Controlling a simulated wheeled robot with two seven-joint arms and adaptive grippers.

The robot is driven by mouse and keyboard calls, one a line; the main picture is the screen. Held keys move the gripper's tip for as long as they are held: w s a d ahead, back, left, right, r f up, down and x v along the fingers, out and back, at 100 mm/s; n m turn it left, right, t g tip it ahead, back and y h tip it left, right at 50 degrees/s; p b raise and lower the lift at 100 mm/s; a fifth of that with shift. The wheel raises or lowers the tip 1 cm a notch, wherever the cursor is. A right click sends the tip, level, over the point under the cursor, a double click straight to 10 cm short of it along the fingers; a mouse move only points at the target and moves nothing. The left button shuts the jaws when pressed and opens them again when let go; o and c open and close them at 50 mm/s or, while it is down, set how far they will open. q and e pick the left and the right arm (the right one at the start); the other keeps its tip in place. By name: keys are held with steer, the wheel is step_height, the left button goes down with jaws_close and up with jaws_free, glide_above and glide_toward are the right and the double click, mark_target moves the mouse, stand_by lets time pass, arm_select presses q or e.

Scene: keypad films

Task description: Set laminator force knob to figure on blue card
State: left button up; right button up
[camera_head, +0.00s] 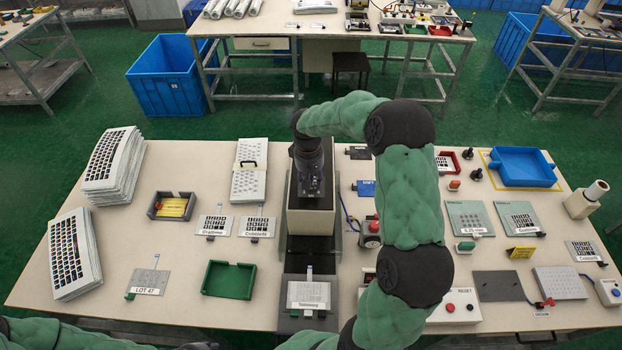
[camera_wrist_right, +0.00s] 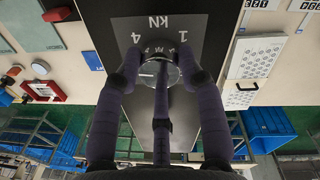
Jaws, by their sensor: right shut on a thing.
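The laminator (camera_head: 311,218) is a dark and cream machine in the middle of the table. Its dark panel in the right wrist view carries a dial plate (camera_wrist_right: 200,24) marked KN, with 1 and 4 legible and other marks unclear. My right gripper (camera_head: 312,190) is over the laminator. In the right wrist view my right gripper (camera_wrist_right: 160,78) is shut on the clear round force knob (camera_wrist_right: 160,66), fingers on both sides. A pale line shows on the knob. The blue card (camera_head: 366,188) lies right of the laminator; its figure is too small to read.
A red-topped button box (camera_head: 370,236) stands close right of the laminator. A green tray (camera_head: 229,280) and stacked keypad panels (camera_head: 114,165) are at left. A blue tray (camera_head: 522,168) is at the back right. My right arm crosses the table's middle.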

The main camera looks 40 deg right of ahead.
steer(key=n, duration=0.5)
steer(key=shift+s+f+n+p, duration=0.1)
steer(key=shift+s+n+p, duration=0.05)
steer(key=shift+n+p, duration=0.2)
steer(key=shift+n+t+p, duration=0.3)
steer(key=shift+n+p, duration=0.25)
steer(key=shift+n, duration=1.6)
steer(key=o, duration=1.1)
steer(key=shift+o, duration=0.2)
steer(key=shift+r, duration=0.35)
step_height(320, 180, up, 11)
steer(key=shift+s+a+r, duration=0.15)
steer(key=shift+s+a, duration=0.05)
steer(key=shift+a, duration=0.05)
